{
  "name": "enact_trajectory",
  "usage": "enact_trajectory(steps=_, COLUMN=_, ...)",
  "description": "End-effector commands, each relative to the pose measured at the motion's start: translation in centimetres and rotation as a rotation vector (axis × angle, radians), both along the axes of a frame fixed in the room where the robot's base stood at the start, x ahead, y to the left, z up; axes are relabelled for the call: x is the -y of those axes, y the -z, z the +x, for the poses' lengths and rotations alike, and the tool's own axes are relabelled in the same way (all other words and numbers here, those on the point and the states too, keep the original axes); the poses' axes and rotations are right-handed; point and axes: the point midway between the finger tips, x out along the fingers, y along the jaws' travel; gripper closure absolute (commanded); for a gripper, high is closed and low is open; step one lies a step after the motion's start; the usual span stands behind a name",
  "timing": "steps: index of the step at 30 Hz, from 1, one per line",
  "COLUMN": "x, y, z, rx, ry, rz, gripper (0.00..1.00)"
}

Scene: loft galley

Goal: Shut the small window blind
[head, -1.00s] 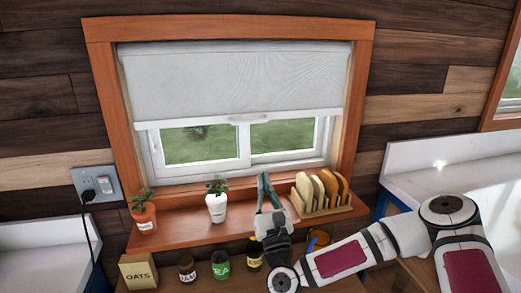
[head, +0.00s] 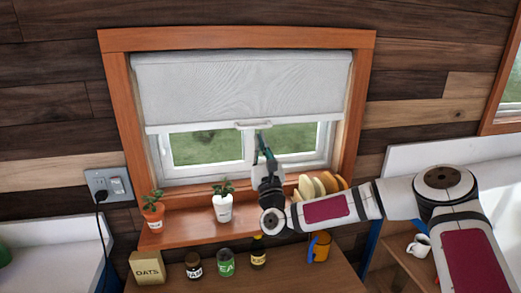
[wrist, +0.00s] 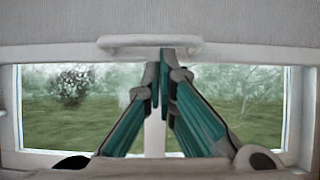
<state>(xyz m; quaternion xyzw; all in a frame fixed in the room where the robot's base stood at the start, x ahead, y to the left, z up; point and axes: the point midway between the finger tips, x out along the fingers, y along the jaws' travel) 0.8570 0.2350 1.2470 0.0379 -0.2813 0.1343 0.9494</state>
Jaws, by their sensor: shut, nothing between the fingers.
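The white roller blind (head: 240,88) covers the upper part of the small wooden-framed window, and the glass below it is bare. A pale handle (head: 253,124) sits at the middle of its bottom bar; the handle also shows in the wrist view (wrist: 150,43). My gripper (head: 259,134) points up in front of the window, its fingertips just below the handle. In the wrist view my gripper (wrist: 166,56) has its teal fingers together and empty, tips close under the handle's right half. I cannot tell whether they touch it.
The sill (head: 190,228) holds two potted plants (head: 222,205) and a rack of plates (head: 318,187). A wall outlet (head: 107,186) is at left.

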Motion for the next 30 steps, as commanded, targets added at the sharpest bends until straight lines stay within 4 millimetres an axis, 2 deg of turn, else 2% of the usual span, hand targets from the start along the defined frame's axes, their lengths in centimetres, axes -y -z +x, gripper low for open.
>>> enact_trajectory(steps=10, x=0.0, y=-0.1, z=0.0, rx=0.000, ry=0.000, rz=0.000, gripper=1.00)
enact_trajectory(steps=14, x=0.0, y=-1.1, z=0.0, rx=0.002, ry=-0.001, rz=0.001, gripper=1.00)
enact_trajectory(steps=17, x=0.1, y=-2.8, z=0.0, rx=0.002, ry=0.001, rz=0.003, gripper=1.00)
enact_trajectory(steps=24, x=0.1, y=-8.8, z=-0.1, rx=0.005, ry=0.001, rz=0.004, gripper=1.00)
enact_trajectory(steps=30, x=0.1, y=-12.9, z=-0.1, rx=0.005, ry=0.001, rz=0.002, gripper=1.00)
